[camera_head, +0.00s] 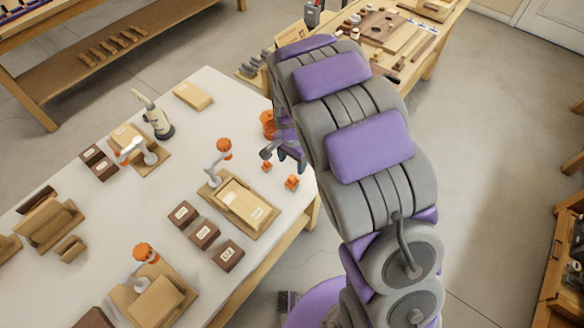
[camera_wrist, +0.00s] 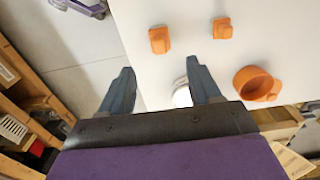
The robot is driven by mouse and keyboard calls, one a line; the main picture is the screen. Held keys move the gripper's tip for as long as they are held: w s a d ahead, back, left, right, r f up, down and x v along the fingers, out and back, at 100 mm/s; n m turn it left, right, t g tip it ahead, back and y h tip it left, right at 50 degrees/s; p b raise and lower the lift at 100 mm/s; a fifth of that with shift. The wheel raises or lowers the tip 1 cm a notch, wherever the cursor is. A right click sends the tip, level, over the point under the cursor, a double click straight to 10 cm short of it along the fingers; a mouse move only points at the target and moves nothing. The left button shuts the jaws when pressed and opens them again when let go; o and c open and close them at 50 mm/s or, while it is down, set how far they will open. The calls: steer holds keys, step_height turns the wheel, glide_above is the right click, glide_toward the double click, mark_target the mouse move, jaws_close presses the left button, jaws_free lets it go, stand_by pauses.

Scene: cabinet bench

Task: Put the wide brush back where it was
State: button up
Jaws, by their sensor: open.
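I cannot make out a wide brush for certain in either view. My gripper (camera_head: 284,150) hangs over the right edge of the white table (camera_head: 200,100), near the orange items. In the wrist view my gripper (camera_wrist: 160,85) is open, with its two dark fingers wide apart and nothing clearly held. A small white round thing (camera_wrist: 181,97) shows beside the right finger, partly hidden; I cannot tell what it is. My arm covers part of the head view behind the gripper.
Two small orange pieces (camera_head: 291,182) (camera_head: 266,167) and an orange ring-like cup (camera_head: 267,118) lie near the gripper. A wooden tray (camera_head: 268,226) and dark labelled blocks (camera_head: 205,234) stand left of it.

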steer(key=s+d+r+n, duration=0.3)
steer(key=s+d+r, duration=0.6)
steer(key=s+r, duration=0.45)
steer(key=s+d+r+n+g, duration=0.1)
steer(key=s+d+r+n, duration=0.1)
steer(key=s, duration=0.7)
steer(key=s+d+r+n, duration=0.2)
steer(key=s+d+r, duration=0.1)
steer(key=s, duration=0.6)
steer(key=shift+s+r+n+g, duration=0.3)
steer(key=shift+s+r+g, duration=0.1)
steer(key=shift+r, duration=0.25)
